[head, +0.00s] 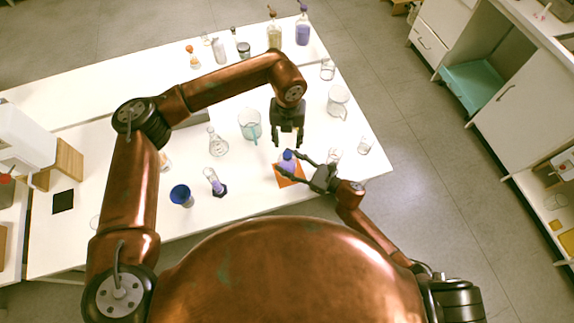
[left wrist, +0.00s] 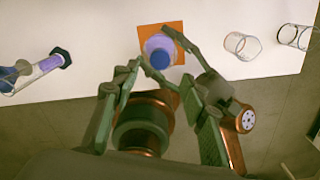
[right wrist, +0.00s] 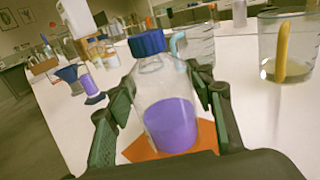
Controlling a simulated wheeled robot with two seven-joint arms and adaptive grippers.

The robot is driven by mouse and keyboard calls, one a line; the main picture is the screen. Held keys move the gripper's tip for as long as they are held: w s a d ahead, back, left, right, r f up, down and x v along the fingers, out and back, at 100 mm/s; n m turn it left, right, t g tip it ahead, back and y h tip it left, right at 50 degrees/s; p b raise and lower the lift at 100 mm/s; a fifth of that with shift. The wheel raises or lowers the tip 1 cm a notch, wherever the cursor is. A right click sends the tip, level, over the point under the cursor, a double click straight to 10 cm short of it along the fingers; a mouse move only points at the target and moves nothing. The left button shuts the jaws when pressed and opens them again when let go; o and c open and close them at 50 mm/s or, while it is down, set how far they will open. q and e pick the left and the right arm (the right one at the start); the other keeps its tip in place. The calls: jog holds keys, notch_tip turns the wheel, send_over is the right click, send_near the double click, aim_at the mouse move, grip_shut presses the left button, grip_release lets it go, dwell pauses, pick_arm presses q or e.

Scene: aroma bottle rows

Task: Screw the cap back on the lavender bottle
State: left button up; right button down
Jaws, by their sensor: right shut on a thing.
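The lavender bottle (head: 288,166) is clear with purple liquid and stands upright on an orange square mat (head: 295,181). Its blue cap (right wrist: 147,43) sits on top of the neck; I cannot tell how tight it is. The cap also shows from above in the left wrist view (left wrist: 160,59). My right gripper (right wrist: 165,85) is shut on the bottle's body, one finger on each side. My left gripper (head: 288,143) is open and empty, pointing down above and just behind the bottle in the head view. Its fingers are apart from the cap.
A flask (head: 216,145) and a beaker (head: 250,125) stand behind. Small empty glasses (head: 365,146) stand to the right near the table edge.

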aim_at(288, 154)
pick_arm(q)
jog(key=shift+f, duration=4)
jog(key=shift+c, duration=0.5)
grip_shut()
jog(key=m, duration=0.5)
jog(key=shift+m, duration=0.4)
jog(key=m, duration=1.2)
jog(key=shift+o, duration=1.1)
grip_release()
